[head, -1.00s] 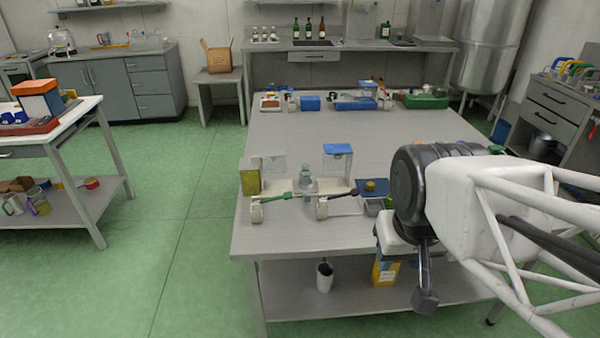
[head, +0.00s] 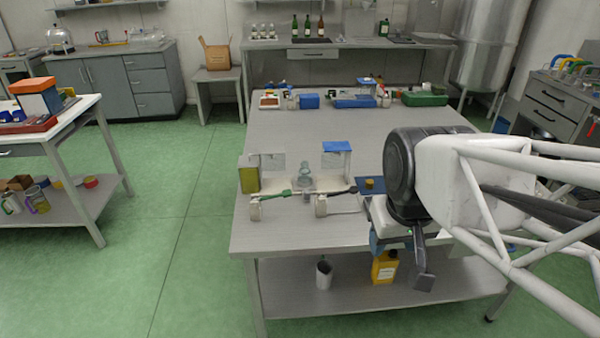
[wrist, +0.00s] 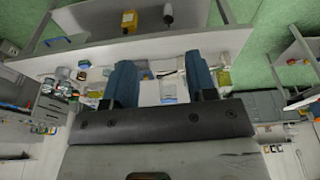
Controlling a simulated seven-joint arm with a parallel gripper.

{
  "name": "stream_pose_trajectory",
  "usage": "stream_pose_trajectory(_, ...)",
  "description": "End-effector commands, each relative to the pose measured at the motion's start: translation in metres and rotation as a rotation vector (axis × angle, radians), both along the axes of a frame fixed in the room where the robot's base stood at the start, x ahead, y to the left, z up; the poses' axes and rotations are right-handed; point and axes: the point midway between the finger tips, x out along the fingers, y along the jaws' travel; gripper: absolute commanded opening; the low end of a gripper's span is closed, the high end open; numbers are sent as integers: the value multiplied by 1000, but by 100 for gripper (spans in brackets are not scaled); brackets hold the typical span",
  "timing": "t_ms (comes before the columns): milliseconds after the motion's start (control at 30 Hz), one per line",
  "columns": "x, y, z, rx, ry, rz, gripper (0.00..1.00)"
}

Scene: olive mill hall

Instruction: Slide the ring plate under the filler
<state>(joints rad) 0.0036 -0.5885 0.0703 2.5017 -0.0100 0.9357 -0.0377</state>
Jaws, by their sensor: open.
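A small stand with a blue top and clear sides (head: 337,147), which may be the filler, stands near the front middle of the table. It seems to show between my fingers in the wrist view (wrist: 168,98). A glass jar (head: 305,174) stands left of it, behind a rod lying across pale blocks (head: 321,205). I cannot make out the ring plate for certain. A dark blue piece with a yellow knob (head: 370,184) lies to the right, partly hidden by my arm. My gripper (wrist: 160,62) is open, at the table's front edge, its blue fingers apart with nothing visibly held.
A yellow tin (head: 249,177) stands left of the jar. The middle of the table (head: 350,125) is clear. Several blue and green items (head: 352,101) line its back edge.

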Motion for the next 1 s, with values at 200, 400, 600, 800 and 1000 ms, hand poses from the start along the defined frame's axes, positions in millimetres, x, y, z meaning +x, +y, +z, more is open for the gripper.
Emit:
stream_pose_trajectory(200,40,3,6,-18,20,96,52)
stream_pose_trajectory(400,81,7,7,-36,38,200,52)
stream_pose_trajectory(600,123,10,5,-53,54,301,52)
stream_pose_trajectory(800,166,15,-1,-68,73,403,52)
stream_pose_trajectory(1000,208,21,-10,-82,87,507,52)
